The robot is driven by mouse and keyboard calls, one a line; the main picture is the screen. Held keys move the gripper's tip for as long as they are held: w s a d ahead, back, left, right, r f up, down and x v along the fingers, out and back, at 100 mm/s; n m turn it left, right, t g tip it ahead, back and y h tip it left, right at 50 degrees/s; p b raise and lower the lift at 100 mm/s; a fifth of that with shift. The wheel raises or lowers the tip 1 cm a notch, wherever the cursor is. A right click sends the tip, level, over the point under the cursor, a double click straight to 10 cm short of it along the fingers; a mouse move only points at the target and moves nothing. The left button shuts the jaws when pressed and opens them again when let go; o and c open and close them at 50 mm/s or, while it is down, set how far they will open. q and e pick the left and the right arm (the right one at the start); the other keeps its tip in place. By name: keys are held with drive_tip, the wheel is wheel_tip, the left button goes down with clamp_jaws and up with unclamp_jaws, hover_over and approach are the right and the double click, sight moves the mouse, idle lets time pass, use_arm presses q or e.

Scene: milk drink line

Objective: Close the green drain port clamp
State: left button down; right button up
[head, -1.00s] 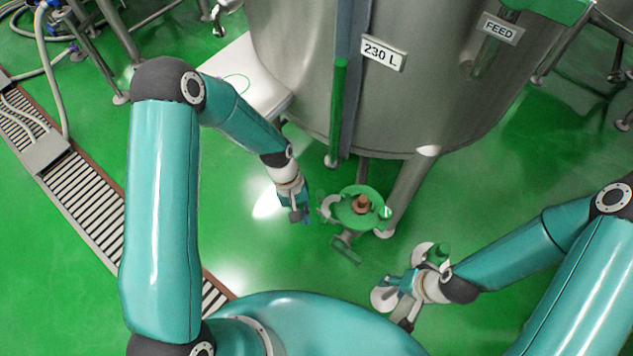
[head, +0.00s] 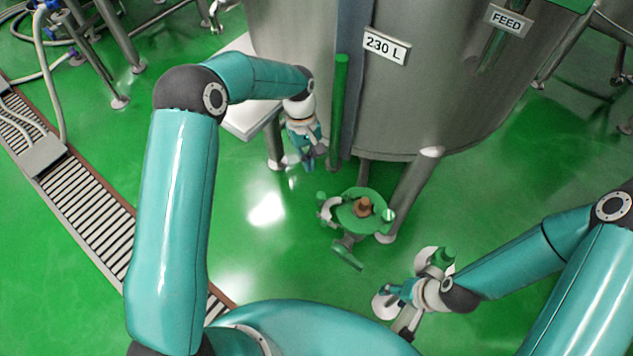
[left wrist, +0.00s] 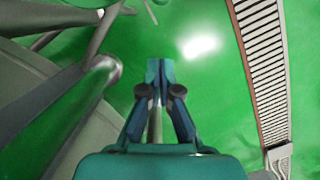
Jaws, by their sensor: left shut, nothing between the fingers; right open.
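The green drain port clamp (head: 358,212) is below the tank in the head view, a green ring around a brown-orange centre. A green lever (head: 347,255) sticks out at its lower side. I cannot tell whether the clamp is closed. My left gripper (head: 308,166) is shut and empty, up and left of the clamp and apart from it, beside a green upright tube. Its shut fingers (left wrist: 160,66) show in the left wrist view, with nothing between them. My right gripper (head: 386,294) is open, low and right of the clamp and apart from it.
The steel tank (head: 410,90) labelled 230 L stands behind the clamp, with a leg (head: 412,190) close on its right. The green upright tube (head: 339,110) is beside my left gripper. A green-and-white part (head: 440,259) is by my right gripper. The floor drain (head: 75,195) is at the left.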

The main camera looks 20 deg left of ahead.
sight(326, 203)
use_arm(q)
drive_tip(key=shift+s+d+f+p, duration=0.25)
drive_tip(key=shift+s+d+f, duration=0.55)
drive_tip(key=shift+s, duration=0.15)
drive_tip(key=shift+s+d+f+p, duration=0.25)
drive_tip(key=shift+s+d+f, duration=0.55)
drive_tip(key=shift+s, duration=0.15)
